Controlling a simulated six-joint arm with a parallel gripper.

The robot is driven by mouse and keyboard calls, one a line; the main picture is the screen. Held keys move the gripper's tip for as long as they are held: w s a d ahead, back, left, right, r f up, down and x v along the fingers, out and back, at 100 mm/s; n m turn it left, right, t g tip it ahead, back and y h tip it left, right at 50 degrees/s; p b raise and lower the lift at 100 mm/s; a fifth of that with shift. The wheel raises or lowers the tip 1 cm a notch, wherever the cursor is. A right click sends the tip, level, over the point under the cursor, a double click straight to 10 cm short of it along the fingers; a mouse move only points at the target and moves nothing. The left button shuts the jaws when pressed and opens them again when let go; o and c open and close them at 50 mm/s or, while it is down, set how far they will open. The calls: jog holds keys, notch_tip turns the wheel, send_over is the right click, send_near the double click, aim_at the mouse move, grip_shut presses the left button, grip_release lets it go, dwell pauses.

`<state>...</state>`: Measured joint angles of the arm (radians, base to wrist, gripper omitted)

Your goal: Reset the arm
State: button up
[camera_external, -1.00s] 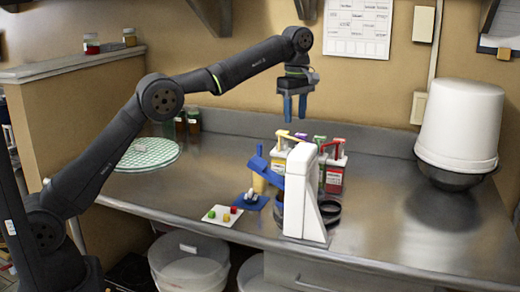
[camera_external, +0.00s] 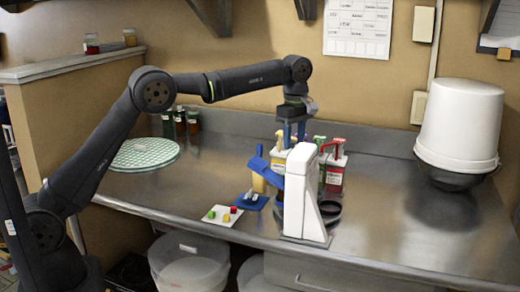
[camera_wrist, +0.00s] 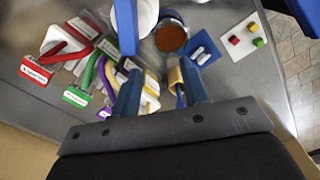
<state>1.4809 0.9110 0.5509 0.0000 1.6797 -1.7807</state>
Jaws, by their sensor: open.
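My gripper (camera_external: 293,135) hangs pointing down over the counter, just behind the white and blue device (camera_external: 301,195). Its two blue fingers are apart, and I see nothing held between them in the wrist view (camera_wrist: 160,88). In that view the fingers hang over a group of white containers with coloured handles, including a red one (camera_wrist: 68,42) and a green one (camera_wrist: 88,72). A tan cylinder (camera_wrist: 176,76) is close to the right finger. In the external view the device and fingers partly hide the containers, so I cannot tell whether the fingers touch any.
A blue tray (camera_external: 256,204) and a white card (camera_external: 216,220) with coloured cubes lie left of the device. A green checked mat (camera_external: 143,154) is at the left, with jars (camera_external: 193,121) behind. A white bucket (camera_external: 462,120) stands at the right. The counter (camera_external: 400,220) between is clear.

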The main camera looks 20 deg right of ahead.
jog(key=w+a+f, duration=0.1)
jog(key=w+a, duration=0.4)
jog(key=w, duration=0.6)
jog(key=w+a+f, duration=0.1)
jog(key=w+a, duration=0.3)
jog(key=w, duration=0.6)
jog(key=w+a, duration=0.5)
jog(key=w, duration=0.6)
jog(key=w+a+f, duration=0.3)
jog(key=w+a, duration=0.6)
jog(key=a, duration=0.5)
jog(key=w+a+f, duration=0.3)
jog(key=w+a, duration=0.6)
jog(key=a, duration=0.5)
jog(key=shift+a+f, duration=0.25)
jog(key=shift+f, duration=0.05)
